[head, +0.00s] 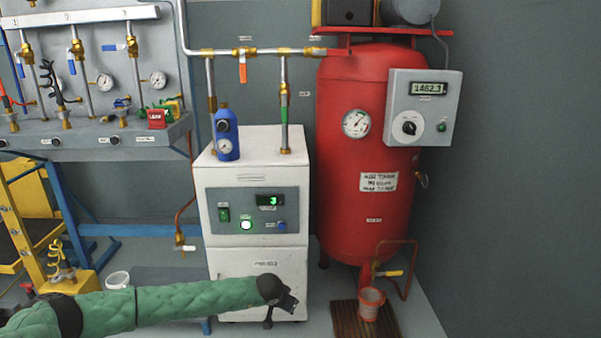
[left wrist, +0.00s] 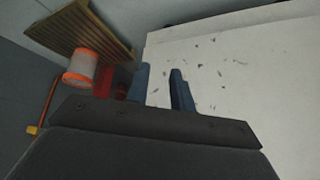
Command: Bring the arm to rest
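My left arm, in a green sleeve, reaches in from the lower left of the head view. Its gripper (head: 281,310) is in front of the lower part of the white cabinet (head: 257,262). In the left wrist view the two blue fingers of the left gripper (left wrist: 160,78) stand apart with nothing between them. The speckled white cabinet surface (left wrist: 240,75) fills the right of that view. My right arm and gripper are not in view.
A red tank (head: 365,220) stands right of the cabinet. An orange-rimmed bucket (head: 371,304) sits on a slatted mat (head: 345,318) below it; the bucket also shows in the left wrist view (left wrist: 82,68). A blue bottle-shaped unit (head: 226,135) stands on the cabinet. A valve bench (head: 90,140) is at left.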

